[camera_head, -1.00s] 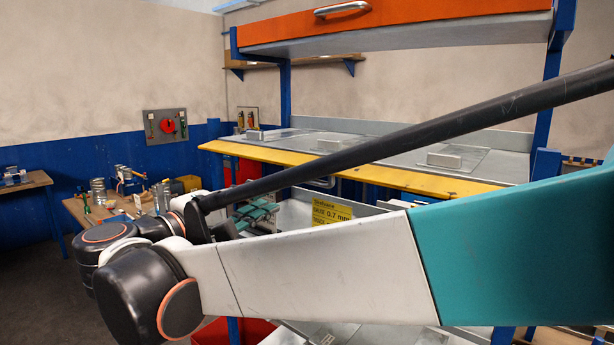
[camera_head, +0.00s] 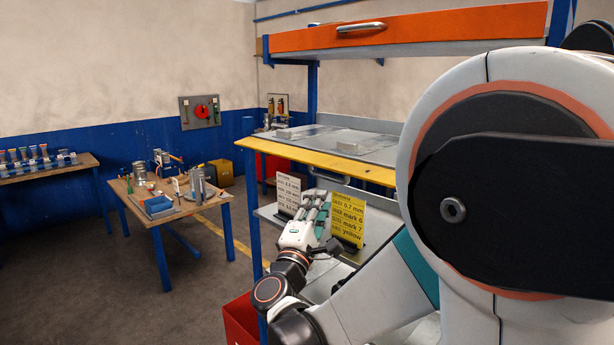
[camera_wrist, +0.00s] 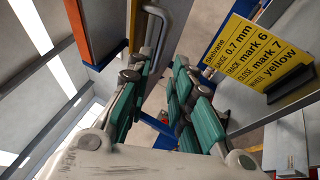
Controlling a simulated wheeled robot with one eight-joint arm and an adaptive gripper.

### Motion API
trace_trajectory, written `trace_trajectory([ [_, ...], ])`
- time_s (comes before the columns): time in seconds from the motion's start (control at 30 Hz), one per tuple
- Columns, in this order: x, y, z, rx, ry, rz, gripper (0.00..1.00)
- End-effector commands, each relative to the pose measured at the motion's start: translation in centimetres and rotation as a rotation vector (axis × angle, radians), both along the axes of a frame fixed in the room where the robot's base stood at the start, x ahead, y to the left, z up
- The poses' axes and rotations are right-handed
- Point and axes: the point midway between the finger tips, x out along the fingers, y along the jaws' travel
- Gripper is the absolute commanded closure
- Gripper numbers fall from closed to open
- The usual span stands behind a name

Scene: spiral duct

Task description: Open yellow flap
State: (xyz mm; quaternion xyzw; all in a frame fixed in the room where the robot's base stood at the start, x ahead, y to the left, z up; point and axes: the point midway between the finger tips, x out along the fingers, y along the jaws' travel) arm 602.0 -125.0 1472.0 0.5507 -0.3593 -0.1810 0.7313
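The yellow flap (camera_head: 325,159) runs along the front of the shelf unit below the orange flap, and its edge looks level. A grey bar handle (camera_head: 328,178) hangs just under it. My gripper (camera_head: 318,198) is below this handle, pointing up at it, with white body and green finger pads. In the wrist view the grey handle (camera_wrist: 157,38) lies just beyond the fingertips. My gripper (camera_wrist: 157,75) is open there, with an empty gap between the fingers. Whether a finger touches the handle cannot be told. My arm hides the flap's right end.
A yellow sign (camera_head: 347,222) stands just right of my gripper and a white sign (camera_head: 289,191) to its left. The orange flap (camera_head: 400,30) with its handle is above. A wooden table (camera_head: 182,212) with tools stands left, with clear floor before it.

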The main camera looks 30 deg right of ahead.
Motion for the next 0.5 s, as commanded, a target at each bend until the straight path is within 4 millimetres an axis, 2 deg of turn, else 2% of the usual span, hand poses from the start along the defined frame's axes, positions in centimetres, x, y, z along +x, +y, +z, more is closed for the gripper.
trace_trajectory([
  [0.3,4.3,-4.3,2.2,0.0,0.001,-0.005,0.8],
  [0.5,6.3,-6.2,3.1,0.0,0.0,-0.002,0.8],
])
